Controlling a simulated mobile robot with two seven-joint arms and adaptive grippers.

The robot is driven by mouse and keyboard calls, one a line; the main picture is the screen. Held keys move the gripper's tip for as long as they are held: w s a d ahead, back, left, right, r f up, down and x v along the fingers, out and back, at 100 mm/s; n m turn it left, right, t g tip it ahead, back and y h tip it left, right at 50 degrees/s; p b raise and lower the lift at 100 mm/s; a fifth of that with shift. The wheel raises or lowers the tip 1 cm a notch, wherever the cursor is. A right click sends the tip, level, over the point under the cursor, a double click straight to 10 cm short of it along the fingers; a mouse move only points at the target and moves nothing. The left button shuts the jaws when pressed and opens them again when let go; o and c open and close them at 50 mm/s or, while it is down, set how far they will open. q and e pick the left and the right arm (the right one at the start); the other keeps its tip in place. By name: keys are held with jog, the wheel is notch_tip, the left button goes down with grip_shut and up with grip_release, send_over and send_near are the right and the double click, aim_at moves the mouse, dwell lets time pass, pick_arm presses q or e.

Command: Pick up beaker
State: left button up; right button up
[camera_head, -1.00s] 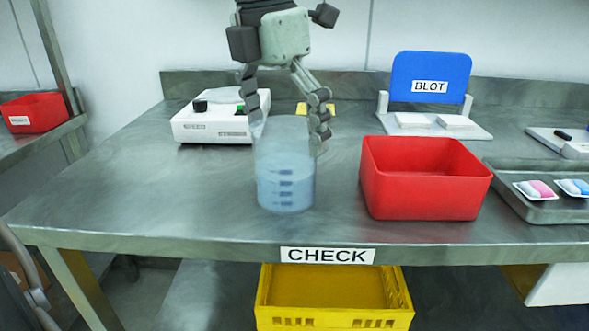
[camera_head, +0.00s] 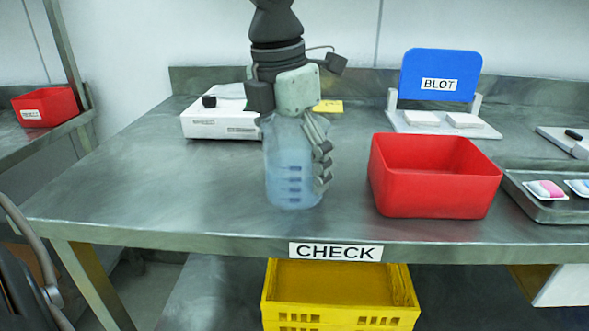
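The beaker (camera_head: 288,185) is clear, tinted pale blue, with dark graduation marks. It stands upright on the steel bench, left of the red bin. My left gripper (camera_head: 312,168) is above and over the beaker, pointing down. One jointed finger runs down along the beaker's right side, close to the wall. The other finger is hidden, so I cannot tell whether the fingers are closed on the beaker. My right gripper is not in view.
A red bin (camera_head: 436,203) stands right of the beaker. A white device (camera_head: 222,124) is behind left, and a blue BLOT stand (camera_head: 438,73) is behind right. A steel tray (camera_head: 548,208) lies at far right. The bench's left part (camera_head: 150,195) is clear.

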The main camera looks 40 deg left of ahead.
pick_arm(q)
jog(key=shift+s+f, duration=0.1)
jog(key=shift+s, duration=0.05)
jog(key=c, duration=1)
jog(key=shift+c, duration=0.3)
